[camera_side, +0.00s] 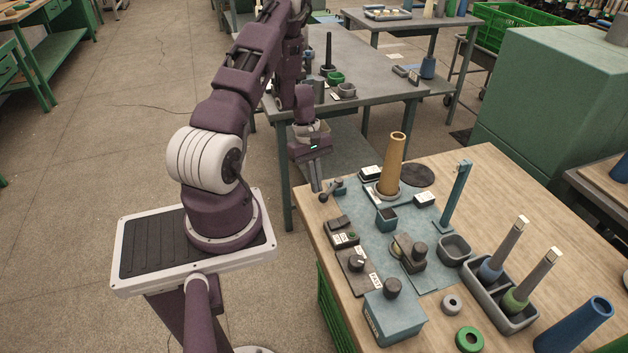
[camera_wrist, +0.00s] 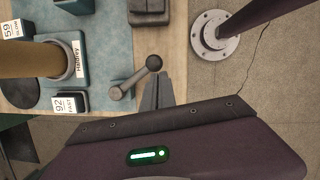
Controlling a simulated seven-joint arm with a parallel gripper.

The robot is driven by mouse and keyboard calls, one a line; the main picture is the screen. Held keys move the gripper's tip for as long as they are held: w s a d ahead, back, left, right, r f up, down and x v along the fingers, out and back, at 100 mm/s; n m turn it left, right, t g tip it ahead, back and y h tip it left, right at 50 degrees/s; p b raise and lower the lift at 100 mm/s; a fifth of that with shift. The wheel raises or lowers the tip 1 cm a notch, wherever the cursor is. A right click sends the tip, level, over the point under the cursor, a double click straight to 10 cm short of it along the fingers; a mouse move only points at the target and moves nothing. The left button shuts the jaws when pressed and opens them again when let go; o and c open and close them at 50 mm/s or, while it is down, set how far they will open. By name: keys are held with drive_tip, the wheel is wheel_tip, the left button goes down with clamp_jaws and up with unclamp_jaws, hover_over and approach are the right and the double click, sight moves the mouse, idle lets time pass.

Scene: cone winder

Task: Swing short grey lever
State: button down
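The short grey lever (camera_wrist: 134,80) has a round dark knob at its free end and a grey pivot at the other.
A tan cone (camera_side: 392,163) stands upright in a grey ring near the lever. A blue post (camera_side: 456,195) rises farther right. Left of the table edge is open floor.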

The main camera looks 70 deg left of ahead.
drive_tip(key=shift+w+d, duration=0.25)
drive_tip(key=shift+d, duration=0.4)
drive_tip(key=shift+w+d, duration=0.25)
drive_tip(key=shift+d, duration=0.4)
drive_tip(key=shift+w+d, duration=0.85)
drive_tip(key=shift+d, duration=0.1)
drive_tip(key=shift+w+d, duration=0.25)
drive_tip(key=shift+w, duration=0.2)
drive_tip(key=shift+w+d+n+t, duration=0.3)
drive_tip(key=shift+w+n, duration=0.25)
drive_tip(key=shift+n, duration=0.25)
drive_tip(key=shift+w+d, duration=0.15)
drive_tip(key=shift+w, duration=0.35)
